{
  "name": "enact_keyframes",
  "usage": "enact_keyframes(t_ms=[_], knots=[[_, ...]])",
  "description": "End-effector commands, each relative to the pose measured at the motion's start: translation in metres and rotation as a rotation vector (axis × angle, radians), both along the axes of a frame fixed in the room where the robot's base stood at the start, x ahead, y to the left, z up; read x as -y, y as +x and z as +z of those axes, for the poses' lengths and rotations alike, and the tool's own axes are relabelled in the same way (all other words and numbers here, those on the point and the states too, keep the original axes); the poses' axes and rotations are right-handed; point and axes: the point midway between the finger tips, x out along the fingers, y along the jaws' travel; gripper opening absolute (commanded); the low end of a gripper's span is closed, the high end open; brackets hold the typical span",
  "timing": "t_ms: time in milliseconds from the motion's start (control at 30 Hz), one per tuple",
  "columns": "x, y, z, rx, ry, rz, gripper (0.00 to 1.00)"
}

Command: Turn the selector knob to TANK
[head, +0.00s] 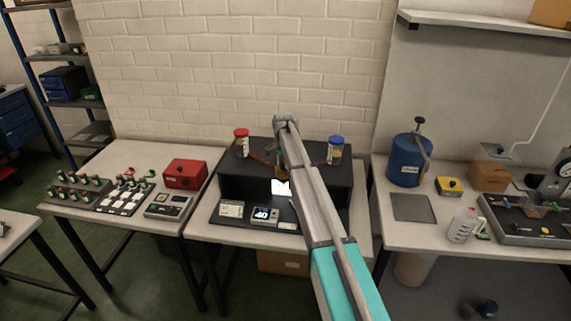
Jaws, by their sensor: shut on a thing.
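The selector knob cannot be made out; my arm crosses the front of the black stepped bench unit (333,181) and hides part of it. A small yellowish part (281,172) and a bright white patch (280,187) show just left of my arm on that unit. No TANK label is readable. My arm reaches up from the lower right to a grey joint over the unit's back edge. My gripper is hidden behind my arm, so its fingers and what they touch do not show.
A red-lidded jar (242,145) and a blue-lidded jar (335,150) stand on the unit. A lit display (265,215) sits at its front. A blue cylinder (405,163) stands on the right table, a red box (185,174) on the left.

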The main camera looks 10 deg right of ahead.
Motion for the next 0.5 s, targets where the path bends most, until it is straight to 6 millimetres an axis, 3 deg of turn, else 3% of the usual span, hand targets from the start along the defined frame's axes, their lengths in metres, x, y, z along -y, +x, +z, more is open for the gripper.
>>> enact_keyframes(t_ms=[333, 367, 500], knots=[[0.0058, -0.0037, -0.0005, -0.007, -0.008, -0.007, 0.0], [0.0058, -0.0037, -0.0006, -0.007, -0.008, -0.007, 0.46], [0.0051, -0.0034, -0.0005, -0.007, -0.008, -0.006, 0.72]])
